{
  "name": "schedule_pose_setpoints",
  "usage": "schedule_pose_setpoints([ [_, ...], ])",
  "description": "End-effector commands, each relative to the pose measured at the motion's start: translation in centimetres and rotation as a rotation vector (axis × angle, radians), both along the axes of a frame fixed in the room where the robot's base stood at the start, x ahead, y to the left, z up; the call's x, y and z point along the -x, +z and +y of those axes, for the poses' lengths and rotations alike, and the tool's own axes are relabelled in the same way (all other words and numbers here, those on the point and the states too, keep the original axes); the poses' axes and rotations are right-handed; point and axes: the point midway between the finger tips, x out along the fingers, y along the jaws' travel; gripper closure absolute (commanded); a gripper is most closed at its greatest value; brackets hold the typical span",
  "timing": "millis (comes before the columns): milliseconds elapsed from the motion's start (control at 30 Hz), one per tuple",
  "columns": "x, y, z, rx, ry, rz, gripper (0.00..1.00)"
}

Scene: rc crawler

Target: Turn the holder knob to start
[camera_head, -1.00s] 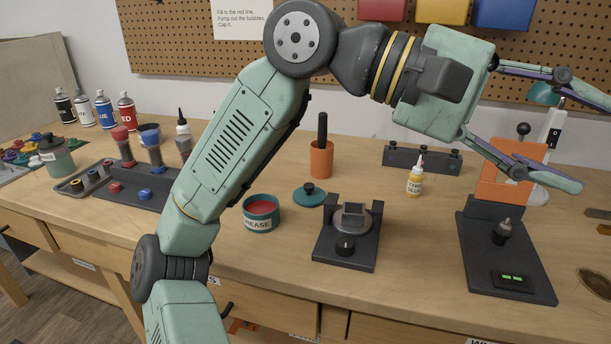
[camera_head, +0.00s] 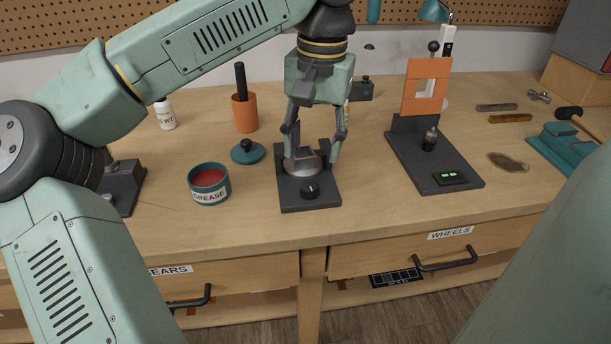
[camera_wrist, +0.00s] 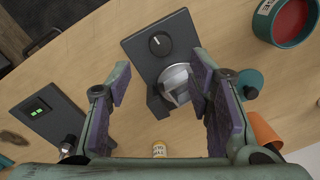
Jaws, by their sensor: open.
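The holder (camera_head: 287,200) is a dark flat base on the bench with a round silver part (camera_head: 303,162) on top and dark upright pieces behind it. A black knob (camera_head: 310,188) sits at its near end. In the wrist view the round knob (camera_wrist: 159,43) carries a light pointer mark, and the silver part (camera_wrist: 176,82) lies behind it. My gripper (camera_head: 312,155) points down over the holder, its fingers spread to either side of the silver part. In the wrist view my open gripper (camera_wrist: 160,72) has nothing clasped; contact with the holder cannot be told.
A grease tin (camera_head: 209,184) and a teal lid (camera_head: 248,152) stand left of the holder. An orange cup (camera_head: 244,114) is behind them. A dark stand (camera_head: 455,168) with an orange frame (camera_head: 412,92) and green display stands to the right. Bench in front of the holder is clear.

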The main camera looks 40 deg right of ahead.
Motion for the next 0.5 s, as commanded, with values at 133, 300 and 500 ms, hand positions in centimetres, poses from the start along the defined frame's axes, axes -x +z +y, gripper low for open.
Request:
schedule_pose_setpoints([
  [133,-0.1,-2.9,0.2,-0.001,0.0,0.003,0.53],
  [300,-0.2,-5.8,0.2,-0.001,0.002,0.003,0.53],
  [500,-0.3,-7.6,0.3,0.001,0.002,0.002,0.53],
])
